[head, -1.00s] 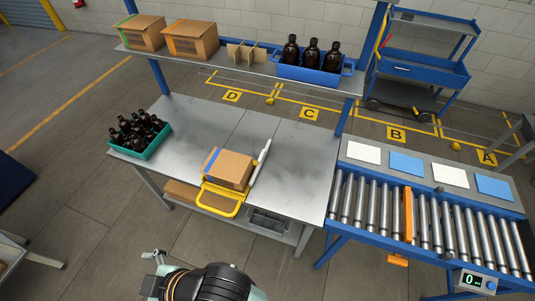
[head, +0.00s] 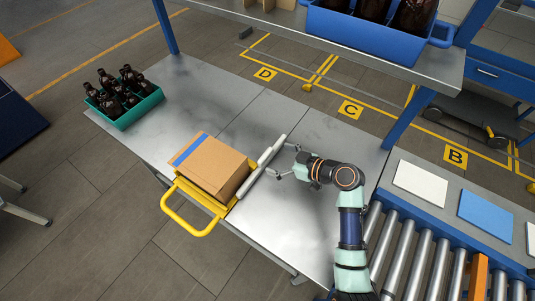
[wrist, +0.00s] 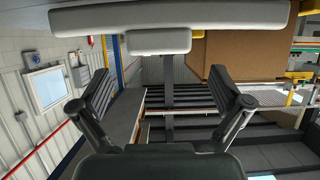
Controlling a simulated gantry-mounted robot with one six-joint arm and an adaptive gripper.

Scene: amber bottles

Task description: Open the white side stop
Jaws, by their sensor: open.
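The white side stop (head: 257,174) is a long white bar on the table, along the right side of the cardboard box (head: 214,168). A small white block (head: 265,156) sits midway on the bar. In the wrist view the bar (wrist: 170,17) spans the top, with the block (wrist: 158,42) just below it. My gripper (head: 281,161) is just right of the bar, fingers pointing at it. In the wrist view my gripper (wrist: 166,88) is open and empty, its fingers either side of the block's line. I cannot tell whether anything touches.
The box sits on a yellow-handled tray (head: 188,223). A teal crate of brown bottles (head: 123,105) stands at the table's left. A blue crate (head: 380,38) is on the shelf above. A roller conveyor (head: 415,245) is at the right. The table (head: 200,90) behind the box is clear.

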